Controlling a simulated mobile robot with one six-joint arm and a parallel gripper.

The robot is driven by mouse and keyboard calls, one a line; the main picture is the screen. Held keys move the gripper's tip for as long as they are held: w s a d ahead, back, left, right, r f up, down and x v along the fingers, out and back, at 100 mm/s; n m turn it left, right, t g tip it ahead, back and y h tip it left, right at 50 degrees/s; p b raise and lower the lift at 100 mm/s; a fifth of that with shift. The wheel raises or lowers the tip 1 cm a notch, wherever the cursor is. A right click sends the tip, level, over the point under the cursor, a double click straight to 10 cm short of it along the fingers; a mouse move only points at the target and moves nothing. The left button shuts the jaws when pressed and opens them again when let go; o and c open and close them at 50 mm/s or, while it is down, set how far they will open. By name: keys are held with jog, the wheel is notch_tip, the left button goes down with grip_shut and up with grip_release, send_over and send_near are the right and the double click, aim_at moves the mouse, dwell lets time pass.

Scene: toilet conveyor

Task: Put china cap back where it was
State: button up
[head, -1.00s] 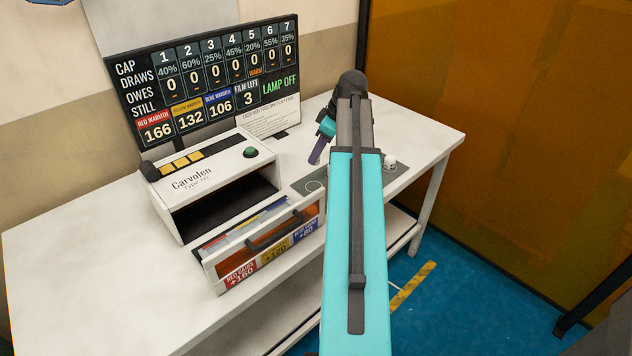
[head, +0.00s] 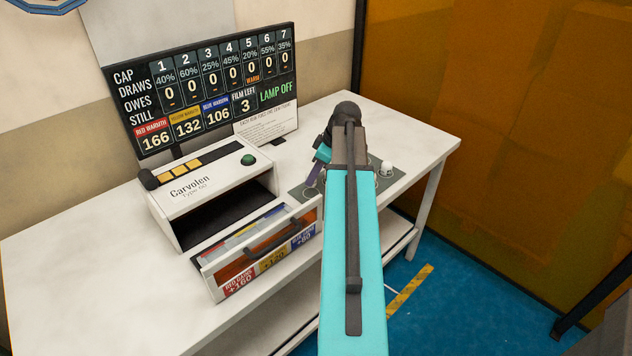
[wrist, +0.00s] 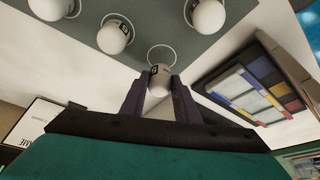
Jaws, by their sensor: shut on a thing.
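Whether the cap touches the mat is unclear. In the head view my gripper (head: 312,177) points down at the mat's left end (head: 301,191); the held cap is hidden there.
Similar white caps stand in rings on the mat, including one at the middle left (wrist: 113,37) and one at right (wrist: 208,17); one shows in the head view (head: 386,168). A white Carvolen machine (head: 205,182) with an open drawer (head: 262,252) is left. A scoreboard (head: 205,85) stands behind.

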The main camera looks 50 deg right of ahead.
aim_at(315, 185)
jog(key=shift+f+p, duration=0.45)
jog(key=shift+f, duration=1.4)
jog(key=shift+f, duration=0.1)
jog(key=o, duration=1.1)
jog(key=shift+r, duration=0.25)
jog(key=shift+b+v, duration=1.1)
jog(key=shift+v, duration=4.8)
jog(key=shift+s, duration=0.15)
